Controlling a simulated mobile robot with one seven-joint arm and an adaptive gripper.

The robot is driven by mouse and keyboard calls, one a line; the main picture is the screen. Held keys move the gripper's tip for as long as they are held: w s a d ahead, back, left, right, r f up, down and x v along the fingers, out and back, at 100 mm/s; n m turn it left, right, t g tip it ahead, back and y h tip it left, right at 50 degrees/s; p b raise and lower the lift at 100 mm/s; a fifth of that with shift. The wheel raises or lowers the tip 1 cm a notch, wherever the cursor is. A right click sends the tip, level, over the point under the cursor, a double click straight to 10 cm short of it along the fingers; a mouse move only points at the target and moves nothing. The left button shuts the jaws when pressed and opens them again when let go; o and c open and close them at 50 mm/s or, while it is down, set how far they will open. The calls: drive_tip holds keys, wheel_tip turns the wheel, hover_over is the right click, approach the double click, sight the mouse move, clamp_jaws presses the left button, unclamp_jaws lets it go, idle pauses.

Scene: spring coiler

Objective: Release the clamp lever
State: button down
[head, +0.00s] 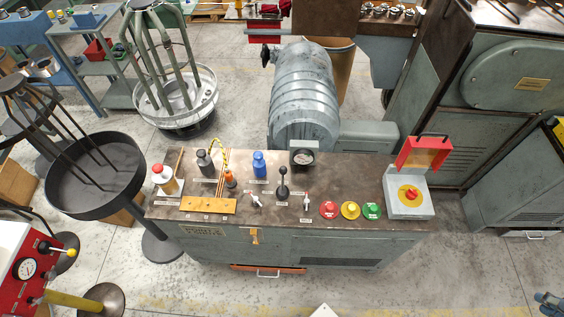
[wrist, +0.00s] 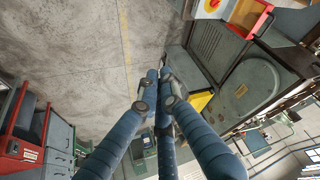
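A work console (head: 370,178) stands in the middle of the head view. An upright lever with a black knob (head: 283,178) rises from its top. Two small levers with pale handles are also there, one left of it (head: 257,199) and one right of it (head: 306,203). Their labels are too small to read, so I cannot tell which one is the clamp lever. My gripper (wrist: 156,85) shows only in the wrist view. Its blue fingers run close together at the tips, with nothing seen between them. Whether they touch is unclear. It is apart from the console's levers.
Red (head: 329,209), yellow (head: 350,210) and green (head: 372,210) buttons line the console's right. A switch box (head: 409,205) with a raised red cover (head: 424,153) stands beyond them. Bottles and a yellow-black cord stand on the left. A ribbed grey machine (head: 304,95) is behind.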

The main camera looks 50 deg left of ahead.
sight(283, 178)
drive_tip(key=w+a+n+g+y, duration=0.1)
drive_tip(key=w+a+n, duration=0.2)
drive_tip(key=w+a, duration=1.1)
drive_tip(key=w+a+f+n+g+y+p, duration=0.1)
drive_tip(key=w+a+f+n, duration=0.15)
drive_tip(key=a, duration=0.75)
drive_tip(key=w+a+f+n+g, duration=0.1)
drive_tip(key=w+a+f, duration=0.2)
drive_tip(key=a, duration=0.6)
drive_tip(key=s+a+f+n, duration=0.1)
drive_tip(key=a+f, duration=0.4)
drive_tip(key=a, duration=0.4)
drive_tip(key=s+a+f+n, duration=0.1)
drive_tip(key=a+f, duration=0.4)
drive_tip(key=a, duration=0.5)
drive_tip(key=s+a+f+n, duration=0.1)
drive_tip(key=s+a+f, duration=0.4)
drive_tip(key=a, duration=0.3)
drive_tip(key=s+a+f+n+g, duration=0.1)
drive_tip(key=s+a+f, duration=0.4)
drive_tip(key=a+f, duration=0.3)
drive_tip(key=shift+s+a+f+g+p, duration=0.3)
drive_tip(key=shift+a+p, duration=0.15)
drive_tip(key=shift+a, duration=0.15)
drive_tip(key=shift+w+f+n, duration=0.1)
drive_tip(key=shift+n, duration=0.15)
